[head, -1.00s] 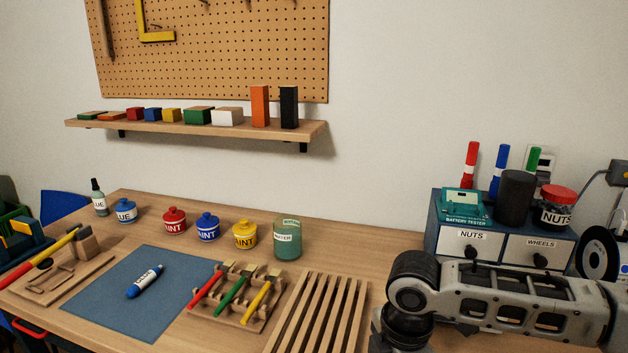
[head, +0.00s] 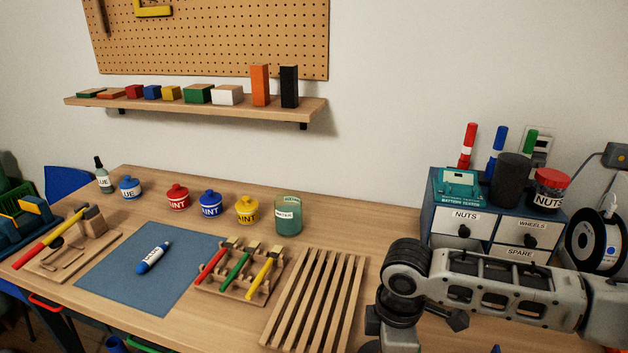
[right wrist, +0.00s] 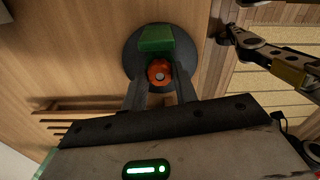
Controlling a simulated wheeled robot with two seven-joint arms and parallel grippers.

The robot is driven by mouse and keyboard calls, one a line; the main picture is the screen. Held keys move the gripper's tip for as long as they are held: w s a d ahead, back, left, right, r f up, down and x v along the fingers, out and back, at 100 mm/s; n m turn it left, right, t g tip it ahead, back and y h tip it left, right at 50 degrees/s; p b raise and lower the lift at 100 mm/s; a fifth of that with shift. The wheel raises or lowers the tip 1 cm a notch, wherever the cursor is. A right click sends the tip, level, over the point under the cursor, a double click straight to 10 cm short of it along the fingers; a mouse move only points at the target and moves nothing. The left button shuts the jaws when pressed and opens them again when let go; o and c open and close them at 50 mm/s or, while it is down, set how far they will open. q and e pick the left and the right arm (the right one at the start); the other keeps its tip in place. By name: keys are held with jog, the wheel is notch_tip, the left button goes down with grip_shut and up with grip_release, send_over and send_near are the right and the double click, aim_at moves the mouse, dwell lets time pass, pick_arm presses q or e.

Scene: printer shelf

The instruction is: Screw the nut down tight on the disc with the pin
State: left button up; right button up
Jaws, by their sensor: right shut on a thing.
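In the right wrist view my right gripper (right wrist: 158,84) is shut on an orange nut (right wrist: 160,72); its two dark fingers reach either side of it. The nut sits over a round dark disc (right wrist: 132,58), and a small grey spot, perhaps the pin's end, shows in its middle. A green block (right wrist: 157,40) stands at the disc's far side, touching or just above it. I cannot tell how far down the nut is. In the head view the nut and disc are hidden or out of frame, and my right arm comes in from the right. My left gripper is not in view.
A slatted rack (head: 312,300) lies left of my right arm. Behind the arm is a drawer unit (head: 487,218) holding a dark cup (head: 511,180), markers and a nuts jar (head: 550,192). A blue mat (head: 120,275) with a glue pen (head: 153,257) lies farther left.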

jog(key=shift+m, duration=1)
jog(key=m, duration=0.3)
jog(key=shift+f+m, duration=0.1)
jog(key=shift+m, duration=0.3)
jog(key=m, duration=0.3)
jog(key=shift+m, duration=0.4)
jog(key=m, duration=0.3)
jog(key=shift+m, duration=0.3)
jog(key=o, duration=0.5)
jog(key=shift+c, duration=0.2)
